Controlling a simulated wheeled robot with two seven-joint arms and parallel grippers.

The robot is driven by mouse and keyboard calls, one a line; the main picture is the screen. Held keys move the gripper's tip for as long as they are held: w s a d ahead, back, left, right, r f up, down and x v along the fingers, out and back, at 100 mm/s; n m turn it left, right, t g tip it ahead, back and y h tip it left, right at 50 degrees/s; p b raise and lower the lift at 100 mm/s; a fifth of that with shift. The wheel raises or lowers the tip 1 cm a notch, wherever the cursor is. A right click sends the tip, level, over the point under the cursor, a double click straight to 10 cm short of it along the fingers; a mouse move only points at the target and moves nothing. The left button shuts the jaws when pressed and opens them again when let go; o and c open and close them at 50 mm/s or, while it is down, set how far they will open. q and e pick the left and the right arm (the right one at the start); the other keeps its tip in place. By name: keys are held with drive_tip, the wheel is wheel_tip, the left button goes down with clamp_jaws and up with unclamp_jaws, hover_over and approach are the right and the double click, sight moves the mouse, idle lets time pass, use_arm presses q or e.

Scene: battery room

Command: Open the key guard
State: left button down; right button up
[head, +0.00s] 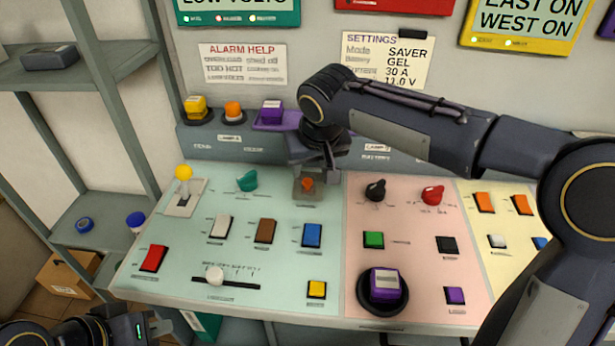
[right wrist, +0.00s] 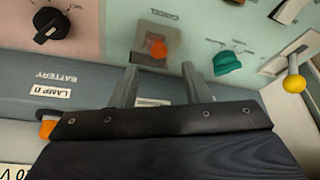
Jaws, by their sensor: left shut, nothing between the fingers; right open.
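The key guard (head: 306,194) is a small brownish see-through cover on the pale green part of the sloped panel. An orange part (head: 307,184) shows at it, and the guard seems to lie over this part. In the right wrist view the guard (right wrist: 141,58) and the orange part are just beyond my fingers. My right gripper (head: 325,167) is open, pointing down at the guard's far edge. Its two fingers (right wrist: 158,82) are apart with nothing between them; I cannot tell whether they touch the guard. My left gripper (head: 118,326) is shut and empty at the lower left.
A teal knob (head: 247,181) and a yellow-tipped lever (head: 184,174) stand left of the guard. A blue switch (head: 312,235) is nearer me, a black knob (head: 375,190) to the right. A purple block (head: 384,283) sits on a round black base. A ledge (head: 225,141) runs behind.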

sight(308, 181)
drive_tip(key=x, duration=0.5)
drive_tip(key=shift+f, duration=0.15)
clamp_jaws()
